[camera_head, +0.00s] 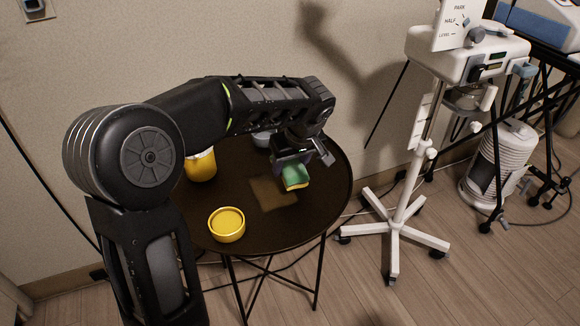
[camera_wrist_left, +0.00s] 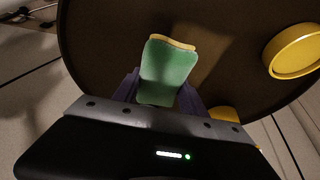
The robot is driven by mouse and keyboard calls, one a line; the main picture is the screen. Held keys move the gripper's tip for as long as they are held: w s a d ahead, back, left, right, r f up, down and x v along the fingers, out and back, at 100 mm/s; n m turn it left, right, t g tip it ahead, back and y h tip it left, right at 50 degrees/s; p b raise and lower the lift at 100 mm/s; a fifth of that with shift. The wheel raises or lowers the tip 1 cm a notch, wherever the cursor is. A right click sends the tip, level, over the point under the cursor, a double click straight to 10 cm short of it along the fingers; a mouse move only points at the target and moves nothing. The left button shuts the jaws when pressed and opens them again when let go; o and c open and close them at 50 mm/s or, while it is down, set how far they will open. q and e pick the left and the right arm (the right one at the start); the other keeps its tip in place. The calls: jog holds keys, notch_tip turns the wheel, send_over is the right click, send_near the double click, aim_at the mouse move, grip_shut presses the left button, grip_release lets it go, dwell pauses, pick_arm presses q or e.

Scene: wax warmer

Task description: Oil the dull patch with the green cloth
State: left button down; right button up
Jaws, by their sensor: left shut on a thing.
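My left gripper (camera_head: 292,160) is shut on the green cloth (camera_head: 295,172), which has a yellow layer along its lower edge. In the left wrist view the cloth (camera_wrist_left: 168,70) sits between the two fingers. The dull patch (camera_head: 273,193), a lighter brown square, lies on the dark round table (camera_head: 245,238). The cloth is over or just above the right side of the patch; I cannot tell whether it touches. The patch shows only as a faint lighter area in the left wrist view. My right gripper is in neither view.
A low yellow tin (camera_head: 227,224) stands at the table's front. A taller yellow container (camera_head: 201,167) stands behind my left arm, partly hidden. A grey item (camera_head: 262,138) is at the back. A white wheeled stand (camera_head: 393,230) is right of the table.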

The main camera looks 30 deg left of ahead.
pick_arm(q)
jog(key=shift+r+p, duration=0.95)
jog(key=shift+r, duration=0.75)
